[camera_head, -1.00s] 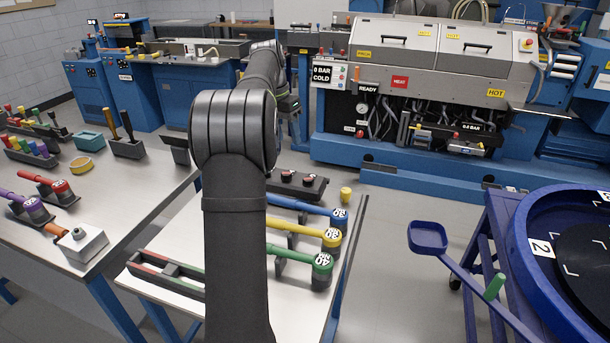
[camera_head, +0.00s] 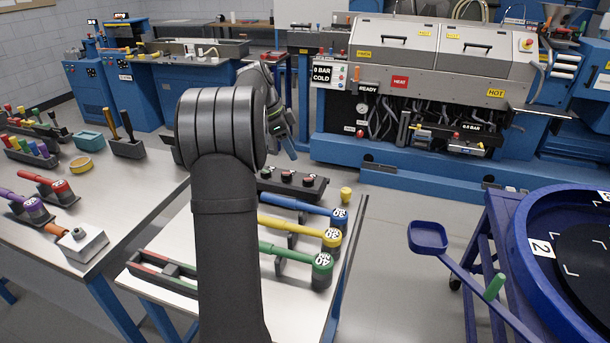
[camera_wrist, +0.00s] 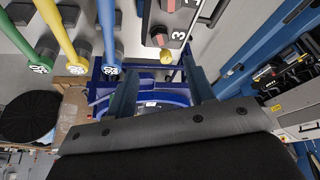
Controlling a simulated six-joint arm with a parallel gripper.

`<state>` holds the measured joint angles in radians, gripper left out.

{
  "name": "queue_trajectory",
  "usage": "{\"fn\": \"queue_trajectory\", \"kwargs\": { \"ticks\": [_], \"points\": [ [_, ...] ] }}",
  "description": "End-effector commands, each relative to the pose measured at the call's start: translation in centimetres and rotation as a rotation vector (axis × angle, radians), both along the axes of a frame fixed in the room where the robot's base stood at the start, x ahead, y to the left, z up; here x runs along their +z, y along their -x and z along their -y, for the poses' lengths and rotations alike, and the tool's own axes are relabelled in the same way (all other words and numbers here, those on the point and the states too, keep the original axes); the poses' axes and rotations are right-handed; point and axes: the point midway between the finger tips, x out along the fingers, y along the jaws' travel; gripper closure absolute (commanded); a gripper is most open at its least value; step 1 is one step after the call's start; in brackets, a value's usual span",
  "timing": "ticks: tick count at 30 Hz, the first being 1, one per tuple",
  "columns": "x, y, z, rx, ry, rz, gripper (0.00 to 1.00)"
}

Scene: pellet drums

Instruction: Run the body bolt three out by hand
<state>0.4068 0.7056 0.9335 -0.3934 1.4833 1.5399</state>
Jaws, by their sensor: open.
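My gripper (camera_head: 287,140) is open and empty, held in the air beyond the front table and partly hidden by my own arm. In the wrist view its two fingers (camera_wrist: 160,68) stand apart. A black block (camera_head: 291,190) with three red-marked knobs lies on the table's far end. In the wrist view part of the block (camera_wrist: 185,18) shows at the top, with a white "3" beside one knob (camera_wrist: 160,35). A small yellow knob (camera_head: 346,194) stands near the block; it also shows in the wrist view (camera_wrist: 166,56). I cannot tell which part is body bolt three.
Blue, yellow and green torque wrenches (camera_head: 300,252) lie on the front table. A blue drum (camera_head: 530,270) with a side tray (camera_head: 427,238) stands at the right. A blue-grey machine (camera_head: 430,60) fills the back. Floor between table and machine is clear.

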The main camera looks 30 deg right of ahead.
Motion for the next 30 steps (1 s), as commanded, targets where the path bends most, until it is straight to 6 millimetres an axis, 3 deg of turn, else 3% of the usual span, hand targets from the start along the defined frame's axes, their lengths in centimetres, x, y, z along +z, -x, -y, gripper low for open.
{"fn": "queue_trajectory", "kwargs": {
  "ticks": [9,15,28,30],
  "points": [
    [-6.5,1.0,2.6,0.000,-0.001,-0.003,0.51],
    [-9.2,1.3,3.6,0.001,-0.001,-0.002,0.51],
    [-10.2,1.4,4.0,0.002,0.000,0.000,0.51],
    [-10.2,1.4,4.0,0.002,-0.001,0.000,0.61]
  ]
}}
